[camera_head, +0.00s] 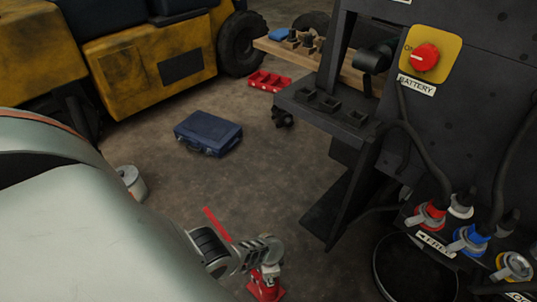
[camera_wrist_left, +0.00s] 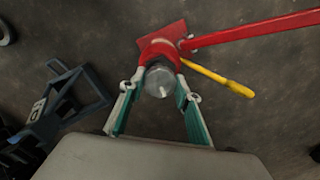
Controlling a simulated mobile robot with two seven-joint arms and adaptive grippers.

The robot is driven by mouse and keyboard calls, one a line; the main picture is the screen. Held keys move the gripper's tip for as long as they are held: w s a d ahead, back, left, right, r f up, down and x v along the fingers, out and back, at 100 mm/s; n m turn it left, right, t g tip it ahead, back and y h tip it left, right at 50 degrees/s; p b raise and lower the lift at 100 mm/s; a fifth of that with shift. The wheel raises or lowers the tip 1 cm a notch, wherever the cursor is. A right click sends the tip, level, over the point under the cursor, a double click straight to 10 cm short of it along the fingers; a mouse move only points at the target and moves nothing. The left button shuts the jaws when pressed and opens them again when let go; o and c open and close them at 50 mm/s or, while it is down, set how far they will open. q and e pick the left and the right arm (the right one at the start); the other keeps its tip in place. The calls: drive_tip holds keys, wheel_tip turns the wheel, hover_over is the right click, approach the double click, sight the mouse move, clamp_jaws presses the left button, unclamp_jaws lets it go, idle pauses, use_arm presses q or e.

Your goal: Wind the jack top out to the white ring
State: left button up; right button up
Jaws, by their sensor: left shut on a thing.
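The red jack (camera_head: 265,288) stands on the floor at the bottom of the head view, mostly hidden behind my left gripper (camera_head: 263,256). Its long red handle (camera_head: 217,224) sticks up to the left. In the left wrist view I look down on the red jack (camera_wrist_left: 160,50) and its round silver top (camera_wrist_left: 160,82). The fingers of my left gripper (camera_wrist_left: 160,86) are on either side of this top, shut on it. I cannot make out a white ring. My right gripper is not in view.
A dark panel with a red battery switch (camera_head: 425,57) and cable plugs (camera_head: 467,238) stands at the right. A blue case (camera_head: 208,133) lies on the floor. A dark stand (camera_wrist_left: 65,105) and a yellow bar (camera_wrist_left: 225,80) are near the jack.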

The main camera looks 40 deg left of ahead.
use_arm(q)
drive_tip(key=shift+s+f+n, duration=0.1)
drive_tip(key=shift+s+n, duration=0.1)
drive_tip(key=shift+n, duration=0.8)
drive_tip(key=n, duration=0.3)
drive_tip(key=shift+d+n, duration=0.1)
drive_tip(key=shift+n, duration=0.2)
drive_tip(key=n, duration=0.6)
drive_tip(key=shift+s, duration=0.1)
drive_tip(key=n, duration=0.3)
drive_tip(key=shift+f, duration=0.1)
drive_tip(key=n, duration=0.3)
drive_tip(key=shift+d, duration=0.1)
drive_tip(key=shift+n, duration=1.6)
drive_tip(key=shift+c, duration=0.2)
